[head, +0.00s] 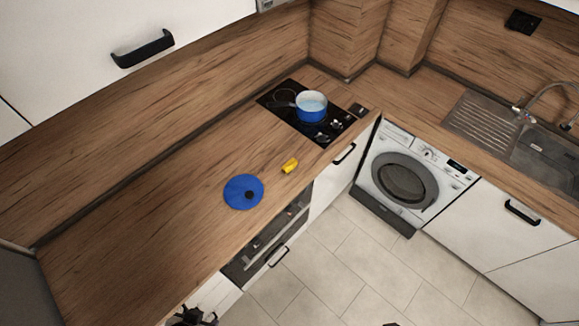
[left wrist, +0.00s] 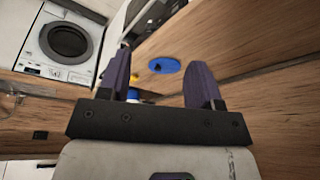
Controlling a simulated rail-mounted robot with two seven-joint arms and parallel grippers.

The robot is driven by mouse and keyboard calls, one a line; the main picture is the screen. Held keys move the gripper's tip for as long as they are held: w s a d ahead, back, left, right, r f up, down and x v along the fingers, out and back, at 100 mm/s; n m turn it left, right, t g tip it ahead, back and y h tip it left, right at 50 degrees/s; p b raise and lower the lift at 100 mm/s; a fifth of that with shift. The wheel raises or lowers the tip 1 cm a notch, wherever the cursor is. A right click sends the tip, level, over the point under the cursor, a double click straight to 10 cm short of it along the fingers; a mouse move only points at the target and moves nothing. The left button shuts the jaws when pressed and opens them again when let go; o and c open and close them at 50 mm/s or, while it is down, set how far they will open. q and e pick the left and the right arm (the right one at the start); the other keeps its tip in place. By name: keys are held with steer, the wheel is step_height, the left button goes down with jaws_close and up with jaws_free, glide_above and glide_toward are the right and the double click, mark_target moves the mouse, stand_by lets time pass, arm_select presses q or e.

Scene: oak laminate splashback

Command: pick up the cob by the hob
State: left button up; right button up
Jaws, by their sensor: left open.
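The yellow cob (head: 290,166) lies on the wooden worktop near its front edge, between the blue lid and the hob (head: 283,112). In the left wrist view a small yellow patch of the cob (left wrist: 136,76) shows beyond the fingers, beside the left one in the picture. My left gripper (head: 194,316) is at the bottom edge of the head view, well apart from the cob. In the left wrist view its two dark fingers (left wrist: 160,62) are spread with nothing between them. A small dark tip at the bottom edge of the head view may be my right gripper; its state is hidden.
A blue pot (head: 311,108) stands on the hob. A blue lid (head: 243,192) with a dark knob lies left of the cob. The oven (head: 265,240), washing machine (head: 410,180) and sink (head: 545,150) are nearby.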

arm_select(q)
steer(key=o, duration=0.7)
